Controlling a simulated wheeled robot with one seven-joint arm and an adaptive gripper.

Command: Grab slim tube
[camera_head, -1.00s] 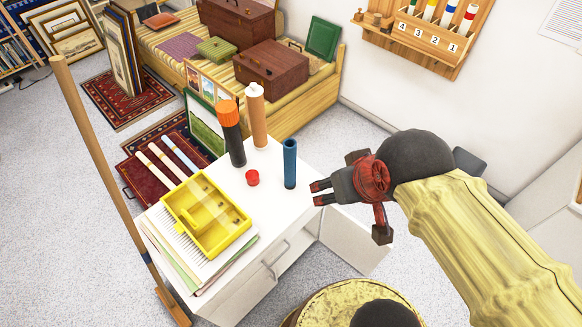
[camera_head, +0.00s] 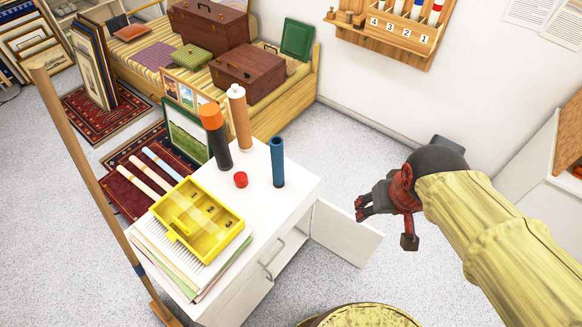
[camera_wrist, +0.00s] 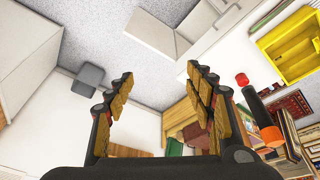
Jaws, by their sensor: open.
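Three upright tubes stand on the white cabinet top: a slim blue tube (camera_head: 278,162), a dark tube with an orange cap (camera_head: 222,150) and a tan tube with a white cap (camera_head: 240,122). The blue one stands nearest my gripper. My gripper (camera_head: 361,208) is to the right of the cabinet top, apart from all tubes. In the wrist view my gripper (camera_wrist: 159,76) is open with nothing between its fingers. The orange-capped tube (camera_wrist: 271,135) shows there at the right, outside the fingers.
A red cap (camera_head: 240,180) lies beside the tubes. A yellow organizer (camera_head: 205,250) sits on papers at the cabinet's front left. The cabinet door (camera_head: 345,234) stands open below my gripper. A long wooden pole (camera_head: 80,150) leans at the left. A numbered rack (camera_head: 388,38) hangs on the wall.

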